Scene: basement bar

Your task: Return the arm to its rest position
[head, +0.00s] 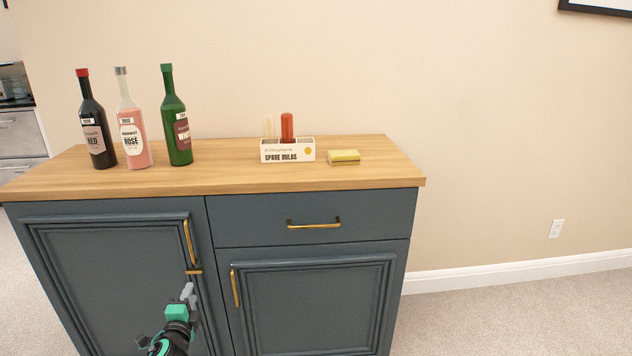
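My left gripper (188,294) shows at the bottom of the head view, low in front of the left door of the blue cabinet (316,216). Its grey fingertips point up near the foot of that door's brass handle (189,243). I cannot tell whether they touch the cabinet or how far apart they are. No held object shows at the fingers. My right gripper is not in view.
Carpet (520,315) at right is clear.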

